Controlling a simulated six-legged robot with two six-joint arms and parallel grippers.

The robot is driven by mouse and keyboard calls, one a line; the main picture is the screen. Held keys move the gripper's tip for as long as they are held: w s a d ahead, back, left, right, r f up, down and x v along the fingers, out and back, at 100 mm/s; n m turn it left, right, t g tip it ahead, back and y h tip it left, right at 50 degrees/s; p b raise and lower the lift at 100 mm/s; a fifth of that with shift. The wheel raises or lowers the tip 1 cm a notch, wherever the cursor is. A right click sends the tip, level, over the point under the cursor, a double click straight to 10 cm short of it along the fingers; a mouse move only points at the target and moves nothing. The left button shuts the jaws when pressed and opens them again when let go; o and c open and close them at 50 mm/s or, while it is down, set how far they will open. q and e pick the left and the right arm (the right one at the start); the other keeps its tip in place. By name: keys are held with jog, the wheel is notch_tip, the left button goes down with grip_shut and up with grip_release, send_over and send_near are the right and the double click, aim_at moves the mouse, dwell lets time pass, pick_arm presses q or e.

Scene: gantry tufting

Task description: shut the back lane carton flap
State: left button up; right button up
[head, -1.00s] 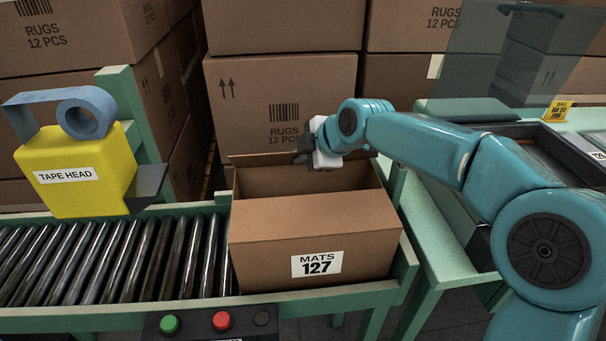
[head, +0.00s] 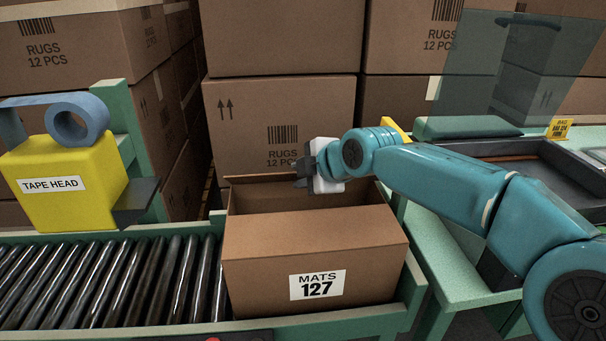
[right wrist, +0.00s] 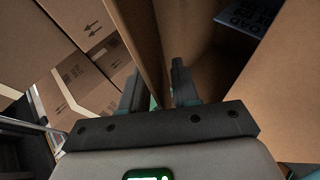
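The carton (head: 260,275), labelled MATS 127, sits at the right end of the roller conveyor. Its front top panel (head: 315,232) slopes over the front part, and a dark opening shows behind it. The back flap (head: 260,180) stands up along the far edge. My right gripper (head: 303,174) is at this flap's top edge. In the right wrist view, the two fingers (right wrist: 160,88) are apart, with a cardboard panel (right wrist: 146,50) running between them. Whether they touch it is hard to tell. My left gripper is not in view.
A yellow tape head (head: 75,180) stands left above the rollers (head: 110,280). Stacked RUGS cartons (head: 280,110) rise close behind. A green side table (head: 450,240) with a dark tray (head: 530,150) is at the right. A dark item with white lettering (right wrist: 250,15) shows inside the carton.

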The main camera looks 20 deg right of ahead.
jog(key=v, duration=0.7)
jog(key=shift+s+r, duration=0.2)
